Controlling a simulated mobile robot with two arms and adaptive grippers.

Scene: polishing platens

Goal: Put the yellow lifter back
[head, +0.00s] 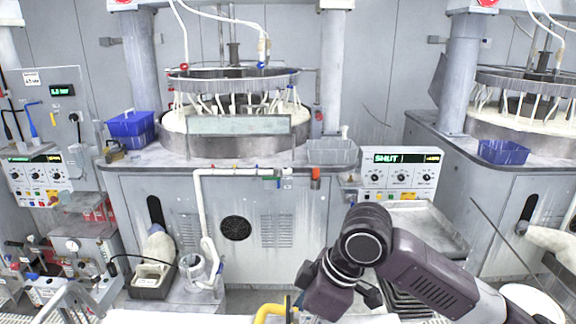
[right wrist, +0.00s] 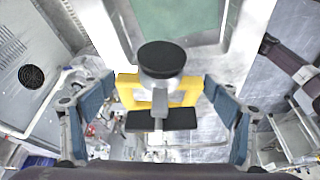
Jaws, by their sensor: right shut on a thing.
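The yellow lifter (right wrist: 185,93) is between the two blue-padded fingers of my right gripper (right wrist: 160,90) in the right wrist view. A round black pad (right wrist: 161,58) on a pale stem and a dark bar (right wrist: 161,120) show on the lifter. The gripper is shut on its yellow body. In the head view my right arm reaches in from the lower right, and a bent yellow piece (head: 268,311), seemingly part of the lifter, shows at the bottom edge. The gripper's fingers are not clearly visible there. My left gripper is not in the head view.
A polishing machine (head: 235,228) stands ahead, with a blue bin (head: 130,127) and a grey bin (head: 332,152) on its deck. A control box (head: 400,178) reads SHUT. A metal tray (head: 436,232) lies below it. A black box (head: 150,288) stands at the lower left.

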